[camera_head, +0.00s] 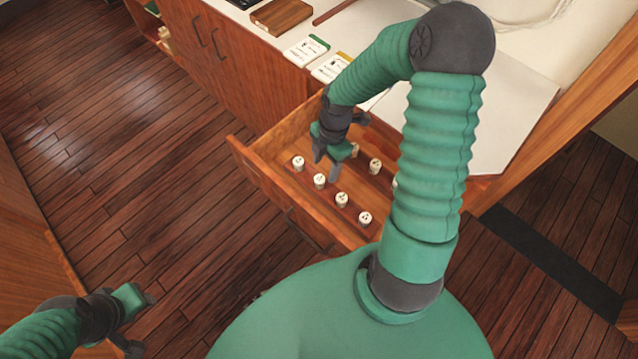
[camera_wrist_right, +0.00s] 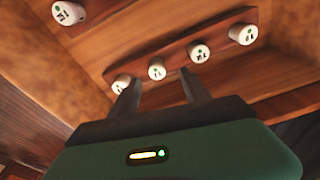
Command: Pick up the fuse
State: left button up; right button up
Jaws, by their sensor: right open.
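Several white fuses with dark markings stand in two rows in an open wooden drawer (camera_head: 262,168). The front row has fuses (camera_head: 319,180), (camera_head: 341,199) and (camera_head: 365,218); a back-row fuse (camera_head: 375,166) is near my arm. My right gripper (camera_head: 326,166) is open and empty over the drawer, close to the front row. In the right wrist view its fingers (camera_wrist_right: 158,96) point toward a row of fuses on a wooden strip, with one fuse (camera_wrist_right: 157,69) between and beyond the fingertips. My left gripper (camera_head: 142,322) is low at the left, away from the drawer; its jaw opening is unclear.
The drawer walls surround my right gripper. The white countertop (camera_head: 490,115) above holds labelled cards (camera_head: 307,50) and a wooden box (camera_head: 281,16). My right arm hides part of the drawer's right side. The plank floor at left is clear.

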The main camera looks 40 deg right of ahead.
aim_at(320, 178)
jog(key=shift+w+a+f, duration=0.15)
jog(key=shift+f, duration=0.35)
jog(key=shift+w+a+f, duration=0.1)
jog(key=shift+f, duration=0.4)
jog(key=shift+a+f, duration=0.25)
jog(key=shift+f, duration=0.05)
jog(key=f, duration=0.1)
jog(key=f+b, duration=0.1)
jog(key=f, duration=0.1)
jog(key=f+b, duration=0.1)
jog(key=shift+w+a+f, duration=0.2)
jog(key=shift+a+f, duration=0.1)
jog(key=shift+a, duration=0.05)
jog(key=shift+d+f, duration=0.15)
jog(key=shift+d, duration=0.1)
jog(key=shift+c, duration=0.6)
jog(key=c, duration=0.9)
pick_arm(q)
jog(key=shift+w+a+f, duration=0.1)
jog(key=shift+a+f, duration=0.1)
jog(key=shift+f, duration=0.4)
jog(key=shift+w+a+f, duration=0.1)
jog(key=shift+a+f, duration=0.1)
jog(key=shift+f, duration=0.4)
pick_arm(e)
grip_shut()
